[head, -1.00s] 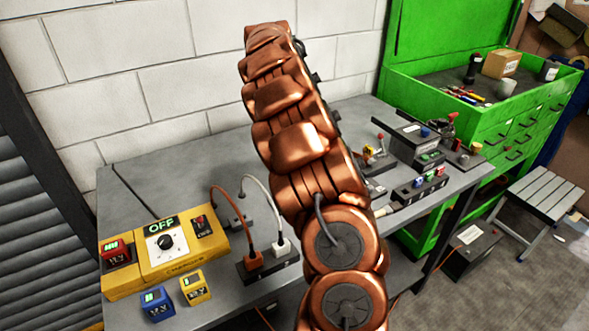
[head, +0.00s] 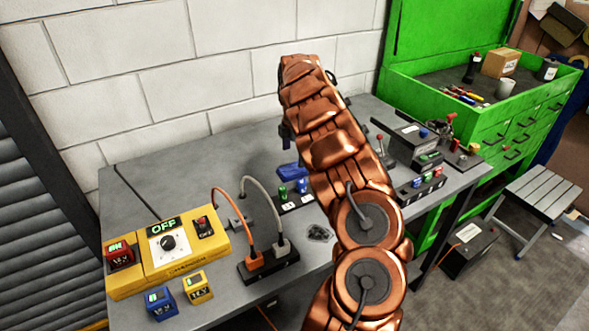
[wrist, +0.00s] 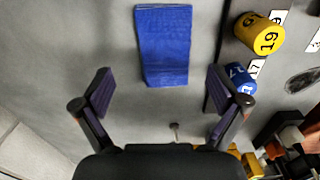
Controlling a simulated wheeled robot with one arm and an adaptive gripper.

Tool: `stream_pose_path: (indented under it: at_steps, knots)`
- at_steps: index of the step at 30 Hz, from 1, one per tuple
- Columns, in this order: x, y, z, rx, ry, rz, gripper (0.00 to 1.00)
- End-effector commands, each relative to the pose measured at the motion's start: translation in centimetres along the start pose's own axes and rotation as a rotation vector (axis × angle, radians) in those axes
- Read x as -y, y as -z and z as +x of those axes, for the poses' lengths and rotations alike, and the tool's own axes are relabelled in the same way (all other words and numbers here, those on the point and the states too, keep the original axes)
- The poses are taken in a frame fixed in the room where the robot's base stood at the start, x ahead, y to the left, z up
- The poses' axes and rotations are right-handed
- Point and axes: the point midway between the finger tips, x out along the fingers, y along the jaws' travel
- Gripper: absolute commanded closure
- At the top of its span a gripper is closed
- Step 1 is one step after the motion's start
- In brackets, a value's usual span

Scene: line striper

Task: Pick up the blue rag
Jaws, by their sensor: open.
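The blue rag (wrist: 165,45) lies flat as a folded rectangle on the grey bench top in the wrist view. In the head view a blue patch (head: 290,171), apparently the rag, shows just left of my arm, which hides part of that area. My gripper (wrist: 160,92) is open and empty in the wrist view. The rag lies beyond the fingertips, roughly centred between them, and no finger appears to touch it. My arm hides most of the gripper in the head view.
A blue cylinder (wrist: 241,77) and a yellow numbered cylinder (wrist: 258,33) stand close to the right of the rag. On the bench (head: 150,190) are a yellow control box (head: 185,258) and a power strip with cables (head: 268,264). A green cabinet (head: 440,90) stands at right.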

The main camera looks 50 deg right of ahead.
Motion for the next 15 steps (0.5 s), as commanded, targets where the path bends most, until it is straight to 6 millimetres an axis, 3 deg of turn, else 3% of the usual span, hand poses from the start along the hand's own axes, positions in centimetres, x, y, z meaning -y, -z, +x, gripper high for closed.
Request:
stream_pose_path:
  at_steps: [9,15]
  knots:
    - [0.6,-0.2,3.5,-0.001,0.006,0.003,0.03]
    - [0.5,-0.2,4.3,0.001,0.001,0.002,0.03]
